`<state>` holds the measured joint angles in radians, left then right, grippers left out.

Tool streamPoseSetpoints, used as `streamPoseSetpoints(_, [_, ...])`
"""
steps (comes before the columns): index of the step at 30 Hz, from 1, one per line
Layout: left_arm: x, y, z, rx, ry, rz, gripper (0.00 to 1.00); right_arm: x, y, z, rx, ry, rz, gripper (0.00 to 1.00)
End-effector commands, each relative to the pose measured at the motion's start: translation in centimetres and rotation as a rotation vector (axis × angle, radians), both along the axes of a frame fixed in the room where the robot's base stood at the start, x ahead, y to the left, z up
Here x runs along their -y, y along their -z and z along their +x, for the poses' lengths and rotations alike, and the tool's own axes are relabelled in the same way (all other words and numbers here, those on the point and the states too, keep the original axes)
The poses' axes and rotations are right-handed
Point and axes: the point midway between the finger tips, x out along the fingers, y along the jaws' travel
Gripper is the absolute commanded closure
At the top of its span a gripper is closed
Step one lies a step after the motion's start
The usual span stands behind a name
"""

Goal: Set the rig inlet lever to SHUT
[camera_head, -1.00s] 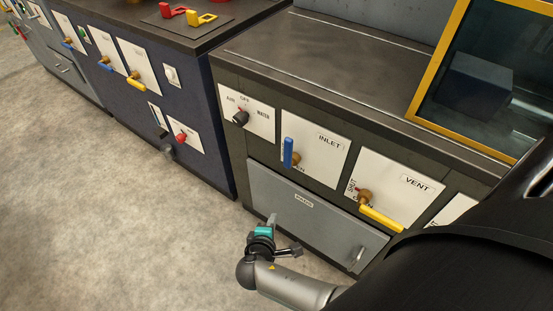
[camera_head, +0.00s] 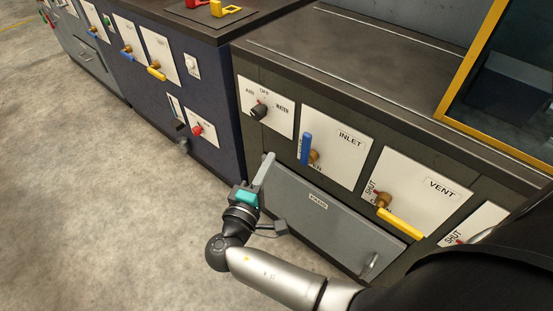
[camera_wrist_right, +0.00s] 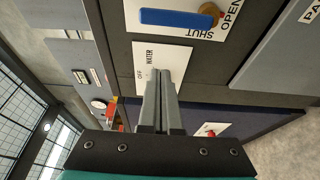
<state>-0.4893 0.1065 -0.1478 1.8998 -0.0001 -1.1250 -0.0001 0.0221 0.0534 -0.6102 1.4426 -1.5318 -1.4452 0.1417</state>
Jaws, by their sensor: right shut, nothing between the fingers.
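The inlet lever (camera_head: 306,147) is a blue handle on a brass hub (camera_head: 314,157), on the white INLET panel (camera_head: 343,160) of the dark rig. The handle stands upright, with OPEN printed below the hub and partly covered text at its left. In the right wrist view the blue handle (camera_wrist_right: 178,18) shows at the top, with SHUT beside it and OPEN past the hub. My right gripper (camera_head: 267,160) is shut and empty, in front of the rig, left of and below the lever and apart from it. My left gripper is out of view.
The selector knob (camera_head: 259,111) sits left of the inlet panel. The VENT panel with its yellow lever (camera_head: 400,222) is to the right. A grey drawer front (camera_head: 325,222) with a handle lies below. A blue cabinet (camera_head: 216,75) stands at left; the floor before it is clear.

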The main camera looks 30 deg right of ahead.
Motion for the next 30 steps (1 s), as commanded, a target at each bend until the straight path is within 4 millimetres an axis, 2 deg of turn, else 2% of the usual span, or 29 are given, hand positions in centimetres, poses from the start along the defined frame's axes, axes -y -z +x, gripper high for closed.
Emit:
streamPoseSetpoints(12, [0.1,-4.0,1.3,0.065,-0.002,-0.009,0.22,6.7,0.1,5.9,0.003,0.001,-0.003,1.00])
streamPoseSetpoints(15, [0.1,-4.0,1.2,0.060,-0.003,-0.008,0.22,7.0,0.1,4.1,-0.003,-0.002,-0.001,1.00])
streamPoseSetpoints(21, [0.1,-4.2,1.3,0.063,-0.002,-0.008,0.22,7.7,0.0,2.4,-0.001,0.000,-0.001,1.00])
streamPoseSetpoints(30, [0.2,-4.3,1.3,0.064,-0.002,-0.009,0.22,7.9,0.0,1.9,-0.001,0.000,-0.001,1.00])
